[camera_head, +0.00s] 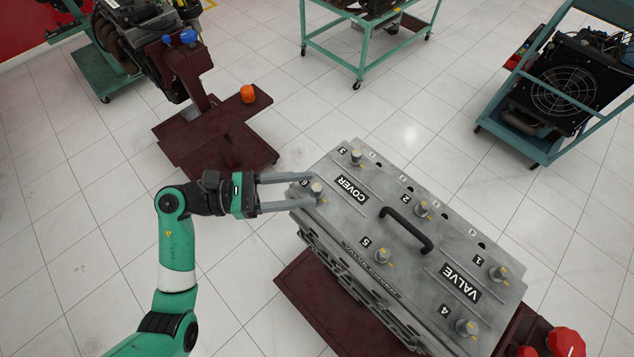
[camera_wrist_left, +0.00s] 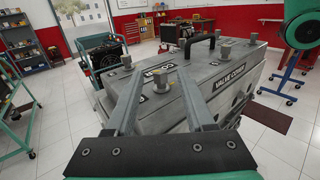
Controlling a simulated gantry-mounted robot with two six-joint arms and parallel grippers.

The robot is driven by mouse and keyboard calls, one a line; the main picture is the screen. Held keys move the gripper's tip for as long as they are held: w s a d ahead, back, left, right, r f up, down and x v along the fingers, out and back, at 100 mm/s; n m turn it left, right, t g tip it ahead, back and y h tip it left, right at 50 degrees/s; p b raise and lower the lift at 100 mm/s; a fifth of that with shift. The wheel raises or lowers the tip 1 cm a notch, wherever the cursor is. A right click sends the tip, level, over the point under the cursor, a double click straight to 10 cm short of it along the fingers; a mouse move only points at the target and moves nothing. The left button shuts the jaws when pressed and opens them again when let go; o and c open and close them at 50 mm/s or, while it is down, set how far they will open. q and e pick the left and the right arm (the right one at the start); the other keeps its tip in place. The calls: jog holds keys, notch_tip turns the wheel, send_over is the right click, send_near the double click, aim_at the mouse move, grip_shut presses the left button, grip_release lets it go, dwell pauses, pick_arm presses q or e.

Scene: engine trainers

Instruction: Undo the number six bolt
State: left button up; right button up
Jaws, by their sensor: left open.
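The grey valve cover (camera_head: 340,215) carries several numbered bolts. The number six bolt (camera_head: 317,187) has a grey head with a yellow mark and stands at the cover's left corner, by the label 6. My left gripper (camera_head: 314,190) reaches in from the left, open, with its two fingers on either side of this bolt. In the left wrist view the bolt (camera_wrist_left: 161,82) shows between the spread fingers; I cannot tell whether either touches it. My right gripper is not in view.
A black handle (camera_head: 405,229) stands up in the middle of the cover. The number three bolt (camera_head: 355,156) and number five bolt (camera_head: 382,255) are nearby. A dark red engine stand (camera_head: 215,140) is behind my left gripper. Tiled floor is clear at the left.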

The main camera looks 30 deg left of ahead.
aim_at(317, 187)
pick_arm(q)
jog(key=x, duration=0.3)
jog(key=shift+w+d, duration=0.15)
jog(key=shift+d, duration=0.05)
grip_shut()
